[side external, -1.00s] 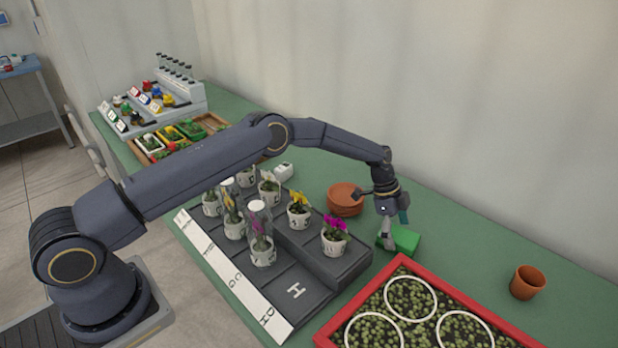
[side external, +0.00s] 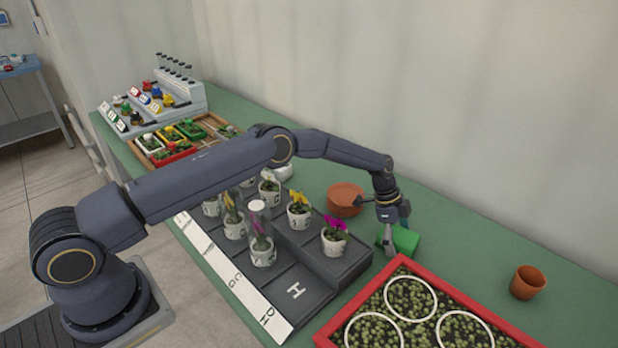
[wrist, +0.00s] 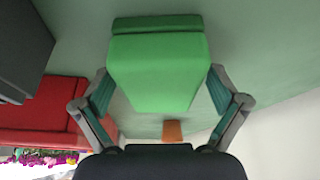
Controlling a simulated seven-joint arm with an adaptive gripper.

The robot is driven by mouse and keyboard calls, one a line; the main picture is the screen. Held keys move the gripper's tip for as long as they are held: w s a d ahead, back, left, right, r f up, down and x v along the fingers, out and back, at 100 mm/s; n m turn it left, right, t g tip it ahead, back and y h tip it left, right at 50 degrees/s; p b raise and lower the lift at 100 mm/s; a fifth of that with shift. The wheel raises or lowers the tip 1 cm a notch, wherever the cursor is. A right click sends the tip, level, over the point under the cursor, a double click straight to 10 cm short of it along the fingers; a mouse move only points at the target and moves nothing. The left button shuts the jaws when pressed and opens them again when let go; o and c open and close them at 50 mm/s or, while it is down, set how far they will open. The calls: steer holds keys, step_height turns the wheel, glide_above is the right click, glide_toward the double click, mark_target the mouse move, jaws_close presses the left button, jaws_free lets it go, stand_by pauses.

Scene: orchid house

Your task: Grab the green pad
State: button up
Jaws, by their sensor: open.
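The green pad (wrist: 157,72) is a bright green block with a darker green strip along one end. In the side external view the green pad (side external: 405,239) lies on the green bench, behind the red-rimmed tray. My gripper (side external: 390,247) is low over the bench at the pad. In the wrist view the fingers of my gripper (wrist: 160,95) are open, one on each side of the pad. A narrow gap seems to show on each side, but I cannot tell if either finger touches it.
A red-rimmed tray (side external: 405,262) of small plants lies in front of the pad. A dark stepped stand (side external: 345,268) with potted orchids is to its left. Terracotta saucers (side external: 345,196) sit behind left, and a terracotta pot (side external: 527,282) stands right. Bench between pad and pot is clear.

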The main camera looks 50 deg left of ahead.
steer(key=c, duration=1.2)
